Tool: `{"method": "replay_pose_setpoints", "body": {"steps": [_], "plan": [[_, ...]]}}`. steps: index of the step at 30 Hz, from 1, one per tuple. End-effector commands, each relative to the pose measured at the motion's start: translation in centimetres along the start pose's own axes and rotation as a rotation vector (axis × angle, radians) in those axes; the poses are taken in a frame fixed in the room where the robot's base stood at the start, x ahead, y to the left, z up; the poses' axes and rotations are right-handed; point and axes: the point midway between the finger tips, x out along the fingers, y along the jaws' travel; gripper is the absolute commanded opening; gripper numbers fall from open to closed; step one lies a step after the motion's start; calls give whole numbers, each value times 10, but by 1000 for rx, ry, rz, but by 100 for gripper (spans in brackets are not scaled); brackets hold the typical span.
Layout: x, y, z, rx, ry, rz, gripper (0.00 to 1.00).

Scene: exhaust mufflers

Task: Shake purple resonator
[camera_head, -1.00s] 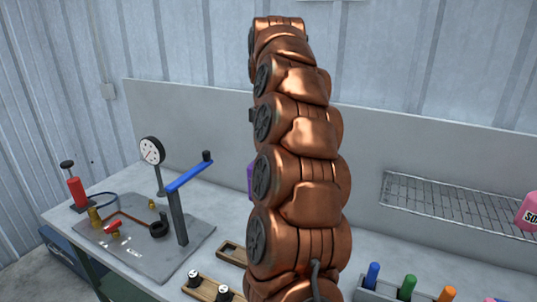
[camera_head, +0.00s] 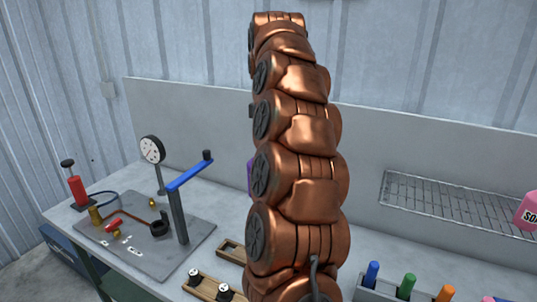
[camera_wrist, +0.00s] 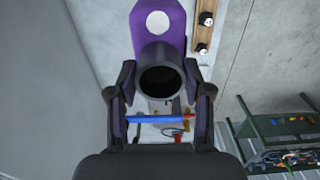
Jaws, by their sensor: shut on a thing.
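The purple resonator (camera_wrist: 150,20) shows in the wrist view, with a white round spot on its side and a dark open pipe end facing the camera. My gripper (camera_wrist: 160,88) is shut on the resonator, with one dark finger on each side of the dark pipe. The resonator appears held above the workbench. In the head view only a small purple sliver (camera_head: 250,176) of it shows at the left edge of my arm. My arm hides the rest of it and my gripper there.
A test plate with a gauge (camera_head: 152,150) and a blue-handled lever (camera_head: 189,172) stands at the left of the bench. Wooden holders (camera_head: 210,290) lie in front. A wire rack (camera_head: 455,205) and a holder with coloured-handled tools (camera_head: 405,290) are at right.

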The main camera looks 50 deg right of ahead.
Motion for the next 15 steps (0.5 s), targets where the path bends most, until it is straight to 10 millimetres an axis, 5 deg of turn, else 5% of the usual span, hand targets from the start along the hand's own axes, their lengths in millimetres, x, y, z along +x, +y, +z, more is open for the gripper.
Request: {"method": "replay_pose_setpoints", "body": {"steps": [12,15], "plan": [[68,-1,1,0,-1,-1,0],[70,0,1,0,-1,-1,0]]}}
